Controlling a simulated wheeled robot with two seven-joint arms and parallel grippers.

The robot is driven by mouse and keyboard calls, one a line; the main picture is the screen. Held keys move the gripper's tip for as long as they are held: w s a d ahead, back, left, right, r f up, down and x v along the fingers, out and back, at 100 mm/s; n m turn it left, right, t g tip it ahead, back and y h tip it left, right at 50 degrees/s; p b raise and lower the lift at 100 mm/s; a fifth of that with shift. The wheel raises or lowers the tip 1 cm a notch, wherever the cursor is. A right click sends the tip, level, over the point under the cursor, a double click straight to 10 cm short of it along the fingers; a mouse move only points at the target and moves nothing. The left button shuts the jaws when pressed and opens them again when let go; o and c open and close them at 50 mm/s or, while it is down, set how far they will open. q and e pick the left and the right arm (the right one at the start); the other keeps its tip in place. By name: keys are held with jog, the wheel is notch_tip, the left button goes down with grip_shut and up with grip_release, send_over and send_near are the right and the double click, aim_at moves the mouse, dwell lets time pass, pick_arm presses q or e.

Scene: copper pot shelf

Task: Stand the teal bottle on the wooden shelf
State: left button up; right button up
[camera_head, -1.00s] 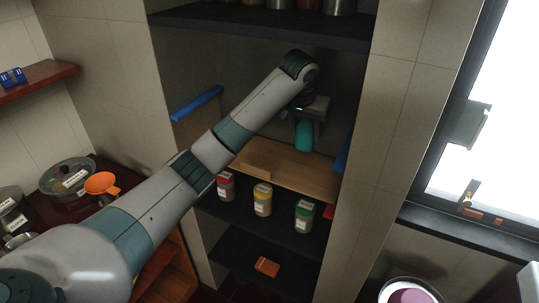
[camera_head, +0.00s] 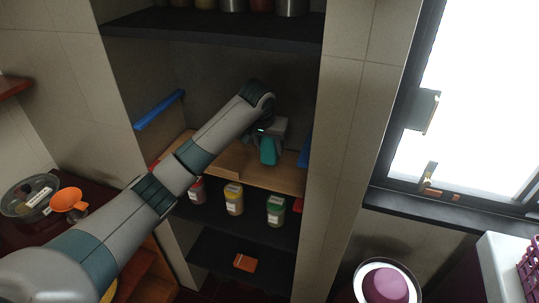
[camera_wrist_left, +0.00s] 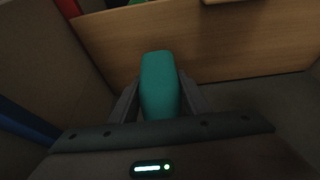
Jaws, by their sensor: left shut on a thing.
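The teal bottle (camera_head: 268,152) is in my left gripper (camera_head: 270,138), inside the alcove. The left gripper is shut on the bottle, which also shows between the fingers in the left wrist view (camera_wrist_left: 158,85). The wooden shelf (camera_head: 232,166) is the light brown board across the alcove, with a low raised wooden piece along its left front. In the head view the bottle overlaps the shelf's right half and looks roughly upright. I cannot tell whether its base touches the board. My right gripper is not in view.
Blue bars (camera_head: 159,110) flank the alcove sides. Jars with red, yellow (camera_head: 234,198) and green (camera_head: 276,210) lids stand on the dark shelf below. An orange box (camera_head: 244,262) lies lower. A dark shelf (camera_head: 210,34) with metal containers is above.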

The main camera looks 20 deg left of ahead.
aim_at(269, 157)
pick_arm(q)
jog(key=shift+f+p, duration=0.95)
jog(key=shift+f, duration=0.9)
jog(key=shift+f, duration=0.2)
jog(key=o, duration=1.1)
